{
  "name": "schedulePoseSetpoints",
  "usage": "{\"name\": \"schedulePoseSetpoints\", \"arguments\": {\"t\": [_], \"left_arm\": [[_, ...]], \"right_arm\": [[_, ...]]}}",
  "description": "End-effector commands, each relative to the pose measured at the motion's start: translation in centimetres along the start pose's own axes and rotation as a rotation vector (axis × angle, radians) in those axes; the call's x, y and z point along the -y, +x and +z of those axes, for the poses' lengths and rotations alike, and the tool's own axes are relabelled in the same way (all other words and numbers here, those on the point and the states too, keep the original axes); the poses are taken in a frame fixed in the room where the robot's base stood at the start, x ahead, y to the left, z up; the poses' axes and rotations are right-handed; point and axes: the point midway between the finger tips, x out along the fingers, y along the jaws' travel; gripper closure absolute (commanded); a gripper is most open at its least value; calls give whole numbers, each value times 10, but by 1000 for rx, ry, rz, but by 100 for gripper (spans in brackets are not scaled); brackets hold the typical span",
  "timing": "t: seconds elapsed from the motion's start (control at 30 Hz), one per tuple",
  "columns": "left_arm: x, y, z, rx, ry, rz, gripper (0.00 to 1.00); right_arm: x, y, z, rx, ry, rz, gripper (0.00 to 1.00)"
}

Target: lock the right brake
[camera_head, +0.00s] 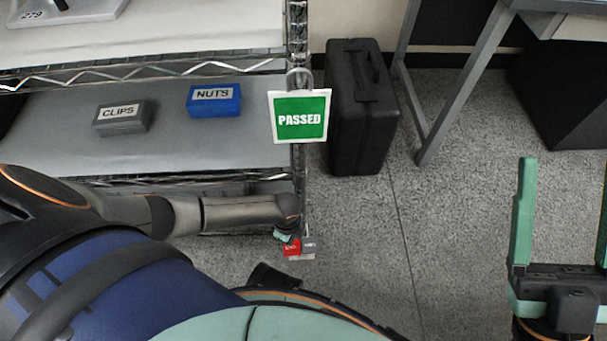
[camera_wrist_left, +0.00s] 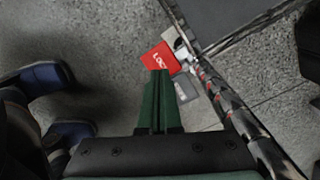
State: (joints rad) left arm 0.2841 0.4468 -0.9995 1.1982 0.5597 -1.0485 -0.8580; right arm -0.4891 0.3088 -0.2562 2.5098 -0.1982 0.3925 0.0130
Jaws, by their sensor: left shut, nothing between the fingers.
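The right brake shows as a red tab (camera_head: 291,248) with white lettering beside a grey tab (camera_head: 309,244), low at the foot of the rack's corner post. In the left wrist view the red tab (camera_wrist_left: 157,57) reads "LOC", its end hidden, and the grey tab (camera_wrist_left: 186,91) is right of it. My left gripper (camera_head: 284,237) reaches down to the red tab. In the wrist view its green fingers (camera_wrist_left: 160,75) are together and empty, their tips overlapping the red tab's lower edge; I cannot tell if they touch. My right gripper (camera_head: 566,165) is open and empty at the right.
The wire rack's post (camera_head: 299,185) stands close beside the left gripper. A green "PASSED" sign (camera_head: 299,116) hangs on it. The shelf holds a grey clips box (camera_head: 122,118) and a blue nuts box (camera_head: 214,100). A black case (camera_head: 360,115) stands right. Floor between is clear.

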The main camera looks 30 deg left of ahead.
Motion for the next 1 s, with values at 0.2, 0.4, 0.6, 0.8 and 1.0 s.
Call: {"name": "schedulePoseSetpoints", "arguments": {"t": [0.2, 0.4, 0.6, 0.8, 1.0], "left_arm": [[0, -19, 0, 0, 0, 0, 100], [0, -33, 0, 0, 0, 0, 100], [0, -48, 0, 0, 0, 0, 100], [0, -55, 0, 0, 0, 0, 100], [0, -53, 0, 0, 0, 0, 100]], "right_arm": [[-9, 13, -14, -7, 9, 9, 25], [-15, 24, -26, -17, 11, 12, 25], [-20, 34, -39, -29, -18, 6, 25], [-25, 38, -44, -32, -40, 13, 25], [-26, 37, -42, -29, -40, 23, 25]]}}
